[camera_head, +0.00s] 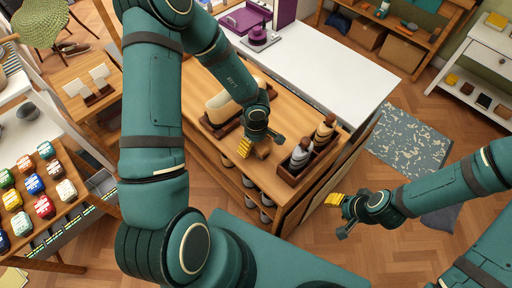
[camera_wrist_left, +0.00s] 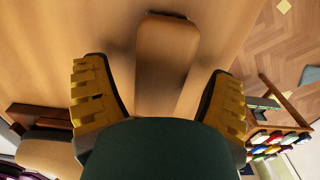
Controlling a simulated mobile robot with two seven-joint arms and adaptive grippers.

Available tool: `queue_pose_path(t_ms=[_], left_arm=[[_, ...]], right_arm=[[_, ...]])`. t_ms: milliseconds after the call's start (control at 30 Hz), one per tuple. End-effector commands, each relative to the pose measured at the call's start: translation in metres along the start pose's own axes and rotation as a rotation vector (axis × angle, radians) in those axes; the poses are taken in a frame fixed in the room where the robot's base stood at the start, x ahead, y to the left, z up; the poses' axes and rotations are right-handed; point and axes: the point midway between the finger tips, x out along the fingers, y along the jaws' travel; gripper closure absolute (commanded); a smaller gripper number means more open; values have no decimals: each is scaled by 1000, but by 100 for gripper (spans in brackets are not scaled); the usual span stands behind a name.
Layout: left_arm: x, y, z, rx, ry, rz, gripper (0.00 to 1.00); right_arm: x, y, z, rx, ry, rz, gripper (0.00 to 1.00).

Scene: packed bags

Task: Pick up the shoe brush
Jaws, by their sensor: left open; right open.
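The shoe brush (camera_wrist_left: 167,55), a long brown wooden block with a rounded end, lies on the wooden counter (camera_wrist_left: 240,25). In the head view only a small brown part of the brush (camera_head: 263,150) shows under my left gripper (camera_head: 261,148). In the left wrist view the brush lies between the two yellow-padded fingers of my left gripper (camera_wrist_left: 158,85), with a gap on each side. Its near end is hidden behind the gripper body. My right gripper (camera_head: 343,215) is open and empty over the floor, right of the counter.
A dark wooden caddy (camera_head: 290,172) with several bottles stands on the counter right of my left gripper. A tray with a cream block (camera_head: 218,104) lies behind it. A white worktop (camera_head: 325,55) adjoins at the back.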

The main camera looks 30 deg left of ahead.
Motion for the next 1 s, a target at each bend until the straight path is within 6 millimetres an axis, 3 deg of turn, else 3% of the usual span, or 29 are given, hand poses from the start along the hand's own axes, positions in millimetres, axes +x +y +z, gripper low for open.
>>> queue_pose_path(t_ms=[100, 333, 367, 567, 867, 1000], left_arm=[[16, 0, 0, 1, 1, 0, 16], [15, 0, 0, 0, 1, 1, 16], [15, 0, 0, 0, 1, 1, 24], [15, 0, 0, 0, 1, 1, 94], [12, 0, 0, 0, 1, 2, 97], [-5, 1, 0, -2, 1, 3, 97]], right_arm=[[9, 3, 4, -2, -8, -1, 53], [7, 3, 4, -3, -8, -1, 53], [7, 3, 4, -3, -8, -1, 53], [7, 3, 4, -2, -7, -1, 53], [6, 2, 3, -2, -7, -1, 53], [-3, -1, 0, 0, 0, 0, 53]])
